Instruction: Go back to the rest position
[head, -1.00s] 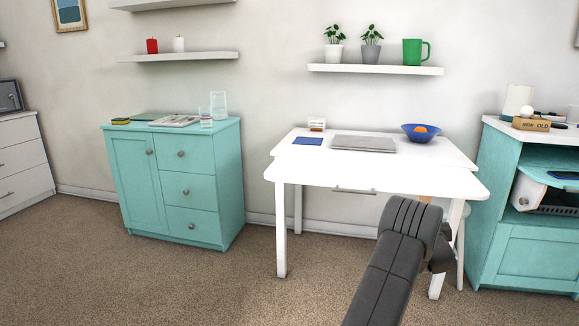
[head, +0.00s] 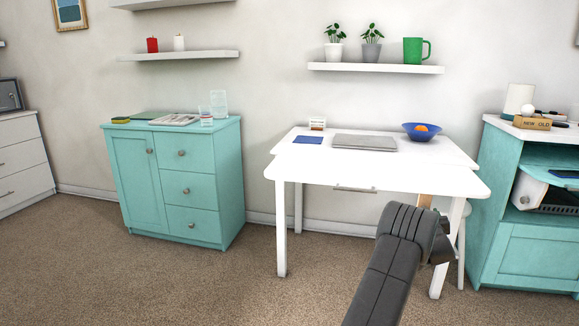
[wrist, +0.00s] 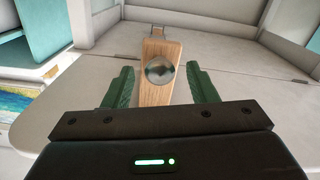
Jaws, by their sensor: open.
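My gripper (wrist: 161,82) is open in the wrist view, its two green fingers spread apart. A light wooden piece with a round shiny metal disc (wrist: 159,68) shows between and beyond the fingers, with a gap on either side. A wooden piece (head: 425,201) also shows beside my arm in the head view, just below the front edge of the white table (head: 300,170). In the head view my own arm rises from the bottom and hides the gripper's fingers.
A closed laptop (head: 364,142), a blue bowl with orange fruit (head: 421,138) and a blue flat item (head: 307,140) lie on the table. A teal cabinet (head: 135,185) stands left, another teal unit (head: 535,250) right. The carpet in front is clear.

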